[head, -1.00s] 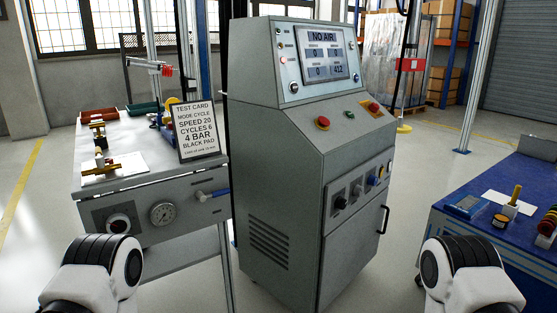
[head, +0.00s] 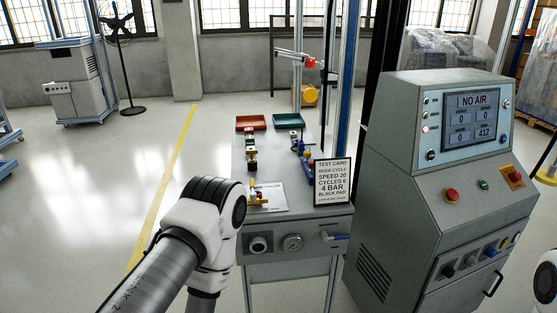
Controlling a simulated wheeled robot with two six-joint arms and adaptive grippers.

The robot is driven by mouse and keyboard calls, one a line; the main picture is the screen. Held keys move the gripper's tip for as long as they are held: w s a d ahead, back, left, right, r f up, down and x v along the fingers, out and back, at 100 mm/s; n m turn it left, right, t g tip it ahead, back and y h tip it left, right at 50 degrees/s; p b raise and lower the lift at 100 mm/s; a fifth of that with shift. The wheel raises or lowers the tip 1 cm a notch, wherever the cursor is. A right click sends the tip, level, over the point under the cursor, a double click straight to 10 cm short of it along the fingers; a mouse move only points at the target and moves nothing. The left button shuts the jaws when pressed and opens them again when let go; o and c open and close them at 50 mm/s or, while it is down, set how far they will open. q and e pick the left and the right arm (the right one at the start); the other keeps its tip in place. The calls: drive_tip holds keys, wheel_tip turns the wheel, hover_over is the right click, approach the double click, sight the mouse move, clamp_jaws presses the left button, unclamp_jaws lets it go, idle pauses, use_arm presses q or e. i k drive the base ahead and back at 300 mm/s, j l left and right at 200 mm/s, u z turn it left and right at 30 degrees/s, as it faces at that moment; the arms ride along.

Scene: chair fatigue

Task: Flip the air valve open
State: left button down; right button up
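The air valve (head: 328,237) is on the front panel of the test bench, at its right end. It has a blue lever lying roughly level and pointing right. The console screen (head: 472,115) reads NO AIR. My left arm (head: 205,230) reaches in from the lower left and bends at a white and black joint left of the bench panel; its gripper is not seen. Only a white piece of my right arm (head: 545,282) shows at the right edge, and its gripper is out of view too. Nothing of mine visibly touches the valve.
The bench panel also carries a black knob (head: 258,245) and a round pressure gauge (head: 292,243). A test card (head: 333,182) stands above the valve. The grey console (head: 400,200) stands close on the right. The floor on the left is open.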

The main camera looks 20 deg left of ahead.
sight(252, 187)
drive_tip(key=u, duration=0.85)
